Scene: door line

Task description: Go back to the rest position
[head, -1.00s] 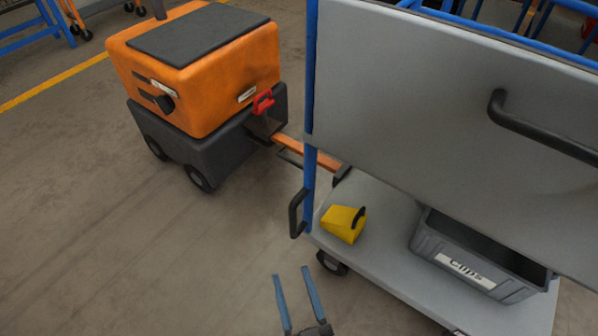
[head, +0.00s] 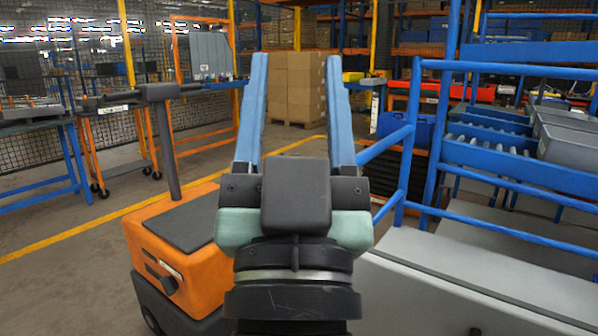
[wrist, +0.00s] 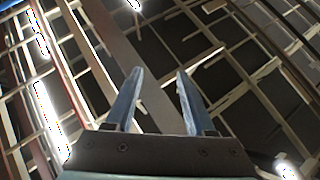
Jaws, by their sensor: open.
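My gripper (head: 297,110) stands upright in the middle of the head view, close to the camera. Its two blue fingers point up and are spread apart with nothing between them. In the wrist view the open fingers (wrist: 158,95) point up at the ceiling beams and lights, and the gap between them is empty. The gripper touches nothing that I can see.
An orange tugger (head: 190,250) stands at the lower left, partly hidden by my arm. A grey cart with a blue frame (head: 480,265) is at the lower right. Stacked cartons (head: 296,85) stand farther back. Workbenches (head: 40,125) are at the left; grey floor lies between.

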